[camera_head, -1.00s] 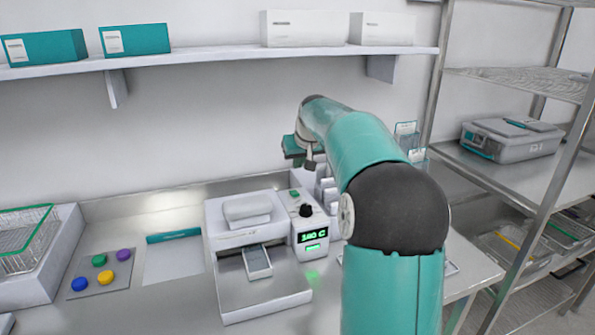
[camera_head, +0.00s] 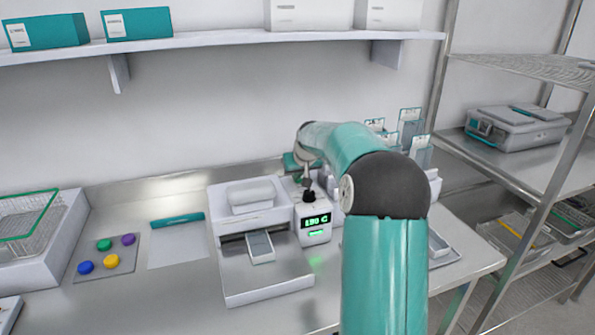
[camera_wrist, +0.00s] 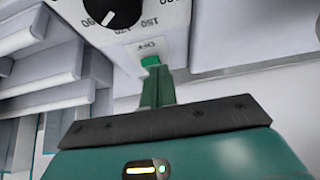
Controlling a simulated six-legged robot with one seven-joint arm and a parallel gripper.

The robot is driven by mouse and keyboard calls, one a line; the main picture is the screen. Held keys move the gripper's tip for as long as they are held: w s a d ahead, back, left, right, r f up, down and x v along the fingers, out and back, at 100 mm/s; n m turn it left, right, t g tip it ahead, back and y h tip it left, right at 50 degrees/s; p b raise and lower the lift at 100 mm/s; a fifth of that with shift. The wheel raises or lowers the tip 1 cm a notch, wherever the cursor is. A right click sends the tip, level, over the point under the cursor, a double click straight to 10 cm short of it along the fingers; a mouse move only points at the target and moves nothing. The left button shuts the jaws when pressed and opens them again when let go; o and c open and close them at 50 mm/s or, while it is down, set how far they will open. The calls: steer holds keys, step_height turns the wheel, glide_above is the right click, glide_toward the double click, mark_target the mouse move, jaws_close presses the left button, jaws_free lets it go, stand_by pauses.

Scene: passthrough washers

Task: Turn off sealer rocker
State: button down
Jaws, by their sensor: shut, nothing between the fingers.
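The white sealer (camera_head: 245,268) stands on the bench, its green display (camera_head: 317,220) lit with a reading ending in C. A black knob (camera_head: 308,196) sits above the display; the knob also shows in the wrist view (camera_wrist: 112,8) beside a printed number scale. The small green rocker (camera_wrist: 151,61) sits by the lettering "OFF" in the wrist view. My gripper (camera_wrist: 156,80) is shut and empty, its green fingertips right at the rocker; I cannot tell if they touch it. In the head view my gripper (camera_head: 304,172) is over the sealer's back right, hiding the rocker.
Left of the sealer lie a pad with coloured knobs (camera_head: 118,264), a pale sheet (camera_head: 177,246) and a wire basket (camera_head: 22,222). Packets (camera_head: 410,125) stand right of it. A wall shelf (camera_head: 220,38) runs above, and a metal rack (camera_head: 510,165) stands at right.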

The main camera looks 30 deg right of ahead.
steer(key=shift+s+a+f+t, duration=0.1)
steer(key=shift+s+f+t, duration=0.15)
steer(key=shift+f+t, duration=0.4)
steer(key=shift+r, duration=0.2)
steer(key=shift+r, duration=0.65)
steer(key=shift+s+r, duration=0.1)
steer(key=v, duration=1.3)
steer(key=shift+a+r, duration=0.15)
steer(key=shift+r, duration=0.1)
